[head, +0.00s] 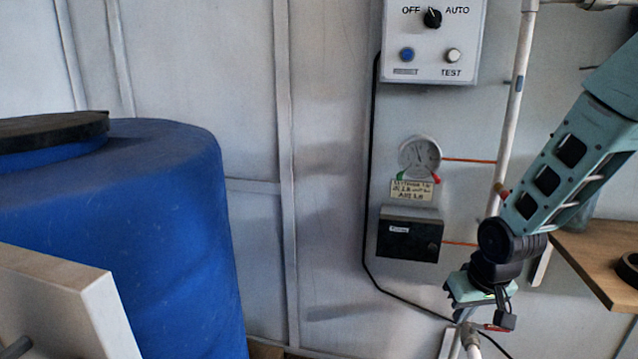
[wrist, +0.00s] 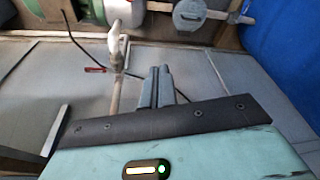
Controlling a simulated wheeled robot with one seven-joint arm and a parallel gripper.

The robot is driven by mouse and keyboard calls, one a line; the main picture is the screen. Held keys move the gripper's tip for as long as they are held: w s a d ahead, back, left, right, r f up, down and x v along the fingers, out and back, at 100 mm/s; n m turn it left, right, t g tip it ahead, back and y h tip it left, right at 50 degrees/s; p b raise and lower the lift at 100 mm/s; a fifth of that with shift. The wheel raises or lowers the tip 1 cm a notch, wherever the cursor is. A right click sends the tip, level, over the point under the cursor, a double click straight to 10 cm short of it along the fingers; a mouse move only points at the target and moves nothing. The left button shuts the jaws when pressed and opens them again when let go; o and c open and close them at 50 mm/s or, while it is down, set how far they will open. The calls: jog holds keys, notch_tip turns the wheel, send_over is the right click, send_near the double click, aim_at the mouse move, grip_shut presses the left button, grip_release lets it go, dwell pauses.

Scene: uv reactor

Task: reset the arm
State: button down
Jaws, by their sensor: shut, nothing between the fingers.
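My gripper (head: 464,316) hangs at the lower right of the head view, at the end of my teal arm and in front of the lower white pipe. In the wrist view its two dark fingers (wrist: 161,84) lie side by side, shut with nothing between them. A red valve handle (head: 495,327) shows just right of the fingers in the head view. It also shows in the wrist view (wrist: 95,70), left of the fingertips. Whether the gripper touches the pipe cannot be told from the head view; in the wrist view the fingers look apart from the handle.
A control box (head: 432,40) with a knob hangs on the wall, above a round gauge (head: 419,157) and a small black box (head: 409,236). A white pipe (head: 512,110) runs down beside my arm. A wooden shelf (head: 600,262) stands right, a blue barrel (head: 170,230) left.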

jog(key=s+a+r+n+g, duration=0.1)
jog(key=s+a+r+n, duration=0.1)
jog(key=s+a+r, duration=0.45)
jog(key=s+a+r+n+g, duration=0.1)
jog(key=s+a+n, duration=0.25)
jog(key=s, duration=0.65)
jog(key=s+a+r+n+g, duration=0.1)
jog(key=s+a+r, duration=0.2)
jog(key=s+a, duration=0.4)
notch_tip(320, 180, up, 18)
jog(key=s+d+p, duration=0.1)
jog(key=p, duration=1.7)
jog(key=shift+s, duration=0.3)
